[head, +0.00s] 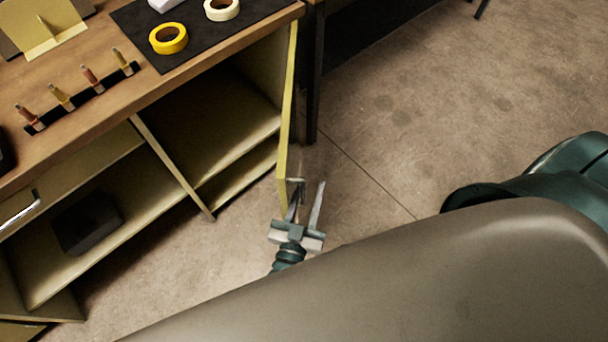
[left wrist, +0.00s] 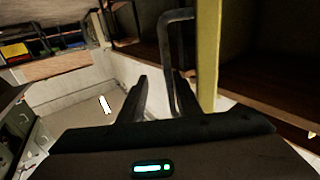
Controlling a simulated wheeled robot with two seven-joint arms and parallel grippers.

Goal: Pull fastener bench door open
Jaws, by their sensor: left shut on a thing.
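The fastener bench door (head: 286,120) is a yellow-green panel, seen nearly edge-on at the right end of the bench (head: 110,75). It stands swung out from the bench front, and the shelves inside are exposed. Its grey bar handle (head: 298,181) is near the door's free edge. My left gripper (head: 307,188) is at this handle, shut on it, with the fingers apart by some width. In the left wrist view the dark handle (left wrist: 163,45) rises by the fingers (left wrist: 160,80), beside the door's yellow edge (left wrist: 208,50). My right gripper is out of view.
A dark box (head: 87,222) sits on the lower shelf. Concrete floor (head: 430,90) right of the door is clear.

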